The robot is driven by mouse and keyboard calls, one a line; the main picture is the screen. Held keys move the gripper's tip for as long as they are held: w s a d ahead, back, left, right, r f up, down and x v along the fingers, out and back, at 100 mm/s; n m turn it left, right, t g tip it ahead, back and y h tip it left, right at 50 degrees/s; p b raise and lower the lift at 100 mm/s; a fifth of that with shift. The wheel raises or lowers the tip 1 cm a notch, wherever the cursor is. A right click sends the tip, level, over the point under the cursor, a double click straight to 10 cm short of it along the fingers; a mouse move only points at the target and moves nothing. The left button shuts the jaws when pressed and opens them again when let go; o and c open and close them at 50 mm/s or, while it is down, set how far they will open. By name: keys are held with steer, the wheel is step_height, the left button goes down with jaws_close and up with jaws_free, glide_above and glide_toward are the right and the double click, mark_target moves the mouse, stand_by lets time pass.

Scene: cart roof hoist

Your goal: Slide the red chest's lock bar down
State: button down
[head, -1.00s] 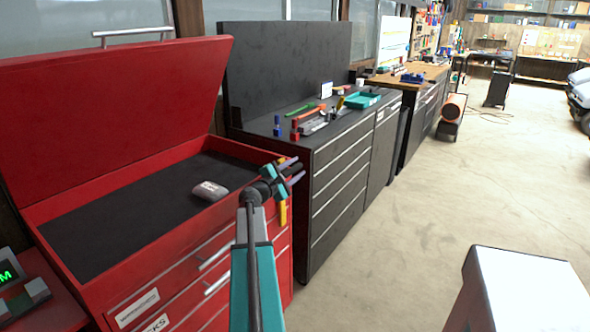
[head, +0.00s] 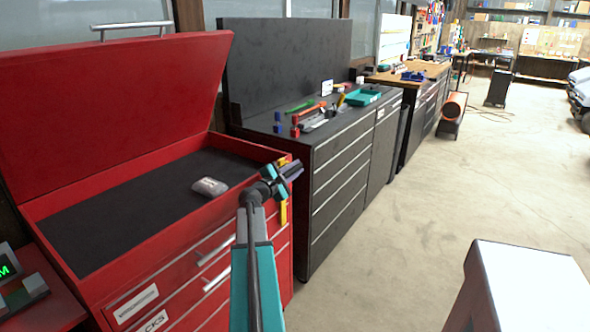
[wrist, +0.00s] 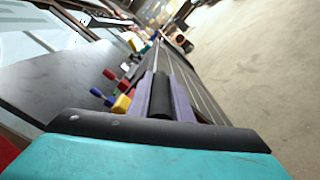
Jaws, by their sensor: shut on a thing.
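The red chest (head: 195,238) stands at the left with its lid (head: 110,105) raised. A yellow lock bar (head: 283,212) is upright at its right front corner, its middle hidden behind my gripper in the head view. My gripper (head: 292,171) is at this corner, near the height of the chest's rim. Its purple fingers are shut on a dark round piece, which appears to be the lock bar's handle. In the wrist view the dark handle (wrist: 163,95) lies between the fingers, and a yellow part (wrist: 122,104) shows left of them.
A grey object (head: 210,186) lies on the chest's dark liner. A black cabinet (head: 335,190) with tools and a teal tray (head: 362,97) on top stands just right of the chest. A white-topped block (head: 525,285) is at lower right. The floor between is clear.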

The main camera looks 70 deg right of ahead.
steer(key=shift+f+b, duration=0.9)
steer(key=shift+f, duration=0.55)
steer(key=shift+a+f, duration=0.1)
steer(key=c, duration=1.6)
jaws_free()
steer(key=b+v, duration=0.1)
steer(key=v, duration=1.2)
steer(key=shift+w+a, duration=0.15)
steer(key=shift+a, duration=0.2)
